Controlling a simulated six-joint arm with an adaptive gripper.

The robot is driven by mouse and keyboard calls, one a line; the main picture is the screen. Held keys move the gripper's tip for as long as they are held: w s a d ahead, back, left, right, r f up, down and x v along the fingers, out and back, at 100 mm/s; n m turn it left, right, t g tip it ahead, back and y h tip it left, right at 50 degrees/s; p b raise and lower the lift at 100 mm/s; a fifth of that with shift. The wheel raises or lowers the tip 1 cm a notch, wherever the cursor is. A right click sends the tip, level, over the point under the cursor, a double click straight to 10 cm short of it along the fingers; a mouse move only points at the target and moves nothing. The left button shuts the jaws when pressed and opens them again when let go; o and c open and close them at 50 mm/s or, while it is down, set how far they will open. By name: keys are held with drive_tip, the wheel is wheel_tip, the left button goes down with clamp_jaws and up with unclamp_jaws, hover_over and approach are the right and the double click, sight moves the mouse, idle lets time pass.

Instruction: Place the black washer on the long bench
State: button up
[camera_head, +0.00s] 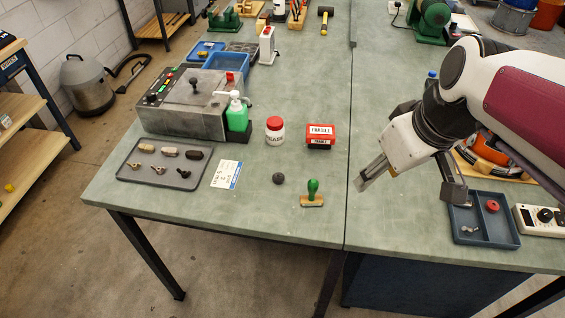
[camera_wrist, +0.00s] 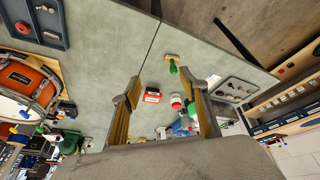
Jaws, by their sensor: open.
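A small dark round piece (camera_head: 278,178) lies on the left bench top (camera_head: 240,205), in front of the red-lidded jar. It is the only loose piece that could be the black washer, but no hole shows. I cannot make it out in the wrist view. My gripper (camera_head: 408,187) is open and empty above the right bench top (camera_head: 390,225), close to the seam between the two tops. In the wrist view its two fingers (camera_wrist: 168,108) stand wide apart, with the red box (camera_wrist: 152,95) and jar (camera_wrist: 176,101) seen between them.
A green-handled stamp (camera_head: 312,195) stands near the dark piece, with a card (camera_head: 227,174) to its left. A grey tray (camera_head: 127,173) holds several small parts. A blue tray (camera_head: 466,239) holds a red round piece and a silver part. The front middle is mostly clear.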

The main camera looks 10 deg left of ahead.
drive_tip(key=w+a+f+n+g+y, duration=0.1)
drive_tip(key=w+a+f+n, duration=0.25)
drive_tip(key=w, duration=0.25)
drive_tip(key=w+a+f+n+g, duration=0.1)
drive_tip(key=w+a+f+n, duration=0.15)
drive_tip(key=w+a, duration=0.25)
drive_tip(key=n+g+y, duration=0.1)
drive_tip(key=n+g, duration=0.1)
drive_tip(key=n, duration=0.3)
approach(279, 176)
drive_tip(key=shift+f, duration=0.2)
drive_tip(key=shift+y, duration=0.3)
drive_tip(key=shift+x, duration=1.25)
drive_tip(key=shift+d+x, duration=0.15)
drive_tip(key=shift+x, duration=0.75)
drive_tip(key=shift+d+x, duration=0.1)
drive_tip(key=shift+x, duration=1.7)
drive_tip(key=shift+s, duration=0.1)
